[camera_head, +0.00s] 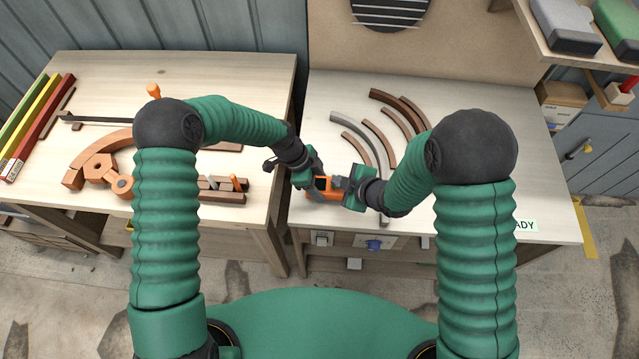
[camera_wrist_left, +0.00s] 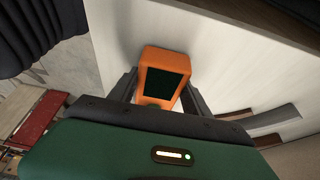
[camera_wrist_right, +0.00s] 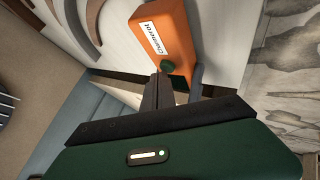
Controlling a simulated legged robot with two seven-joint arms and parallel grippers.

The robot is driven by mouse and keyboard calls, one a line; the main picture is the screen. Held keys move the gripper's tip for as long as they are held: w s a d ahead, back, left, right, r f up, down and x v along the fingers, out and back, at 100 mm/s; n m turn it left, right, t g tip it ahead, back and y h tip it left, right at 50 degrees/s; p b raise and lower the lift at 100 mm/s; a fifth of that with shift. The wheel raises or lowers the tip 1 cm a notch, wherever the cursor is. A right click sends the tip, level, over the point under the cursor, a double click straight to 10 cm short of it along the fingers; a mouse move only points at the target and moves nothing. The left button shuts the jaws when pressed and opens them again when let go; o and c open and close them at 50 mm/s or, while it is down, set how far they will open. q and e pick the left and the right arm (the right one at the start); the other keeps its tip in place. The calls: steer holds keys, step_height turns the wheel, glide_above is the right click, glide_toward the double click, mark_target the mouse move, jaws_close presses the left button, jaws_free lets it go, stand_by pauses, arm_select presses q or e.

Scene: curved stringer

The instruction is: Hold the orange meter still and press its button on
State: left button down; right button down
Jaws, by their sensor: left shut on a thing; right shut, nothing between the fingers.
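The orange meter (camera_head: 325,189) is above or on the right-hand bench near its front edge; the gap beneath it is unclear. My left gripper (camera_wrist_left: 161,92) is shut on the meter, a finger on each side, with its dark screen facing the left wrist camera. In the right wrist view the meter (camera_wrist_right: 163,38) shows a white label and a round dark green button (camera_wrist_right: 167,66). My right gripper (camera_wrist_right: 158,80) is shut and empty, its tips close to the button. I cannot tell whether they touch it. In the head view the grippers largely cover the meter.
Curved wood strips (camera_head: 402,112) and a grey curved strip (camera_head: 352,128) lie behind the grippers. The left bench (camera_head: 200,75) holds curved wooden parts (camera_head: 98,168) and coloured bars (camera_head: 38,125). The right bench's right side is mostly clear. A shelf (camera_head: 575,50) with cases overhangs the back right.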

steer(key=shift+f, duration=0.2)
steer(key=shift+r, duration=0.45)
steer(key=shift+r, duration=3.05)
arm_select(q)
steer(key=shift+c, duration=2)
jaws_free()
steer(key=shift+o, duration=0.5)
steer(key=o, duration=0.3)
